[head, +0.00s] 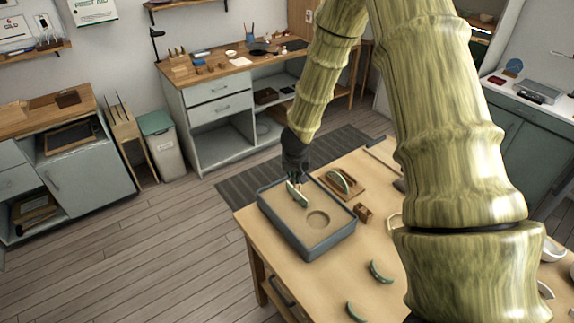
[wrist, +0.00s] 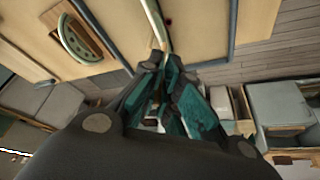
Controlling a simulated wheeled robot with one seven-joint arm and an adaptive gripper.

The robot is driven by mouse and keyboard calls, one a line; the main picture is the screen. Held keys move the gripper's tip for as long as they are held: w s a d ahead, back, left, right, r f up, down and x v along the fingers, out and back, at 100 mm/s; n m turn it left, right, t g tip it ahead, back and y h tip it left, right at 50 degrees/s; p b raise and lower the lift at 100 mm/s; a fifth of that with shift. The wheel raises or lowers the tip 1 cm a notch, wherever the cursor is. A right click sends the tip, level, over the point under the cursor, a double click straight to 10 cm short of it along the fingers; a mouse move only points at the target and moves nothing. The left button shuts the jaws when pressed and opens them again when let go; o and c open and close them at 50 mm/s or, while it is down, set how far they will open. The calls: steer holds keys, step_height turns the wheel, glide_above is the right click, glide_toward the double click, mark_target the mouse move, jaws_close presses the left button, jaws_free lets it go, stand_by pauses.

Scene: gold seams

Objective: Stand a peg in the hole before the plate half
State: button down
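A green plate half with a pale edge (head: 338,181) is on a small wooden board (head: 352,193) beyond the tray. It also shows in the wrist view (wrist: 79,40), on its board at upper left. A second green curved piece (head: 298,199) stands in the sand tray (head: 318,248), right below my gripper (head: 294,180). In the wrist view a pale, narrow strip (wrist: 155,22) runs up from my fingertips (wrist: 166,60), which are close together. I cannot tell whether they grip it. I cannot make out a peg or its hole for certain.
A round hollow (head: 318,219) is in the tray's sand. A small brown block (head: 363,213) sits beside the tray's right corner. Green shards (head: 380,271) lie on the table's near part, with bare wood around them. My arm hides much of the table's right side.

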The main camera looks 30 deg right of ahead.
steer(key=shift+f+b, duration=2.15)
steer(key=shift+b, duration=0.5)
steer(key=shift+p, duration=0.55)
steer(key=shift+s+f, duration=0.15)
steer(key=shift+f+p, duration=0.3)
steer(key=shift+p, duration=0.05)
stand_by(1.0)
steer(key=shift+f+b, duration=0.55)
steer(key=shift+f, duration=0.45)
stand_by(1.1)
steer(key=shift+r+p, duration=0.3)
steer(key=shift+p, duration=0.05)
stand_by(0.4)
steer(key=shift+r+p, duration=0.85)
steer(key=shift+r, duration=0.05)
